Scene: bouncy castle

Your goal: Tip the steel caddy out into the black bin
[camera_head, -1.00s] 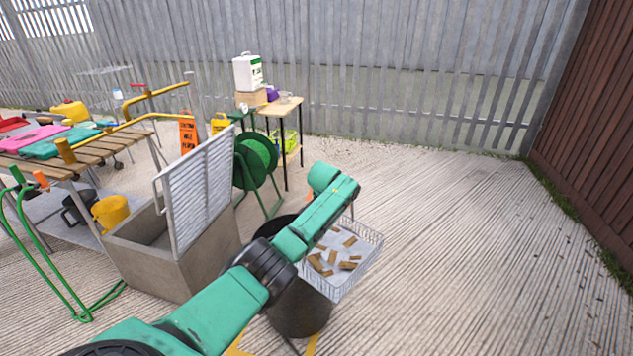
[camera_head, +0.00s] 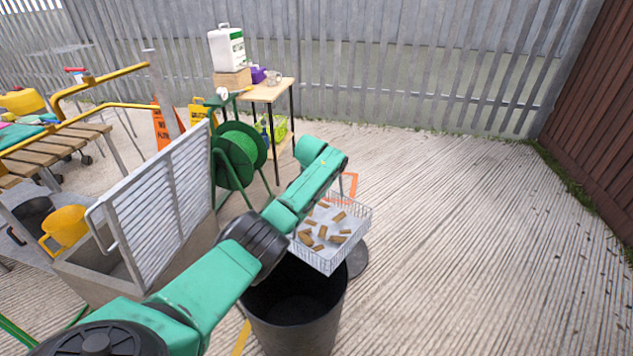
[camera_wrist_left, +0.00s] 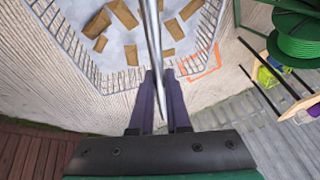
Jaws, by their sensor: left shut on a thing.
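The steel caddy (camera_head: 345,236) is a wire-sided basket with several brown blocks (camera_head: 323,228) lying on its pale floor. It is held roughly level, above and just behind the open black bin (camera_head: 295,325). In the left wrist view the caddy (camera_wrist_left: 75,45) and its blocks (camera_wrist_left: 125,14) fill the upper left. My left gripper (camera_wrist_left: 160,78) is shut on the caddy's thin steel handle, which runs up between its fingers. In the head view my left arm hides the gripper's fingers and part of the bin's rim. My right gripper is in neither view.
A grey chest (camera_head: 105,275) with a raised slatted lid (camera_head: 160,205) stands left of the bin. A green hose reel (camera_head: 238,157) and a small table (camera_head: 268,91) are behind it. A dark round disc (camera_head: 357,262) lies beside the bin. The ground to the right is clear.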

